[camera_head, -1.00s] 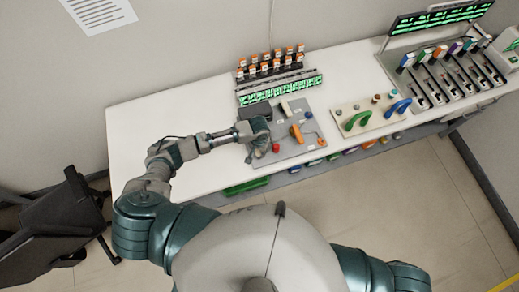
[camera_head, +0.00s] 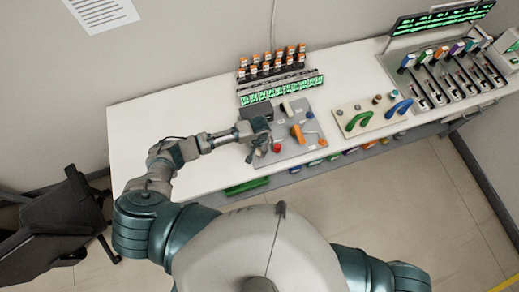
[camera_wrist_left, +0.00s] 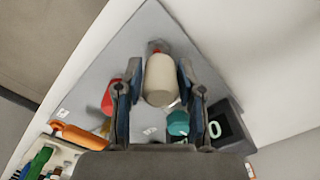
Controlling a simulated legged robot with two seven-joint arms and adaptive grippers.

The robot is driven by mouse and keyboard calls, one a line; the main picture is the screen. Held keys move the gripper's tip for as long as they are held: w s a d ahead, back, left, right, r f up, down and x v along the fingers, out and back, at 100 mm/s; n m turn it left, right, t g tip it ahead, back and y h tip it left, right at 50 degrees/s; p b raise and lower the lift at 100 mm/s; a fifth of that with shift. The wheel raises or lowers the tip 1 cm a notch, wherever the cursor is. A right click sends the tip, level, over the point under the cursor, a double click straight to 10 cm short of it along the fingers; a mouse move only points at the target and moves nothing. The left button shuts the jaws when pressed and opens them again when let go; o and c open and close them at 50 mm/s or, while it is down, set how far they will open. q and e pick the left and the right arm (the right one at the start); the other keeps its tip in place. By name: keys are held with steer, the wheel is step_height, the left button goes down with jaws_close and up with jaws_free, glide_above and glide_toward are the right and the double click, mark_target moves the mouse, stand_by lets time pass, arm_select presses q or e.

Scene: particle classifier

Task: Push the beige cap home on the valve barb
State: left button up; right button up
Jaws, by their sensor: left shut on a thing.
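My left gripper (camera_head: 266,138) is low over the left part of the grey panel (camera_head: 315,150) on the bench. In the left wrist view, its two fingers (camera_wrist_left: 159,76) stand on both sides of the beige cap (camera_wrist_left: 159,86), a rounded cylinder, and are shut on it. A small reddish-grey part (camera_wrist_left: 157,46) shows just past the cap's far end; I cannot tell whether it is the valve barb or whether the cap touches it. The gripper hides the cap in the head view. My right gripper is not in view.
The panel carries an orange handle (camera_head: 297,133), a red knob (camera_head: 277,148) and a blue knob (camera_head: 307,115). A teal part (camera_wrist_left: 178,123) and a black box (camera_wrist_left: 228,124) are near the fingers. A beige board (camera_head: 372,116) with handles stands right. The bench's left end is clear.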

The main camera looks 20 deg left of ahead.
mark_target(260, 153)
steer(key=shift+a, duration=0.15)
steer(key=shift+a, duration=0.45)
arm_select(q)
steer(key=shift+d, duration=0.2)
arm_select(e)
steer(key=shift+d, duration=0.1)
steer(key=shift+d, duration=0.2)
arm_select(q)
steer(key=shift+f, duration=1.5)
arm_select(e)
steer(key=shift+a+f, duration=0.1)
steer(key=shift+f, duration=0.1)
arm_select(q)
steer(key=o, duration=1.1)
steer(key=shift+r, duration=0.1)
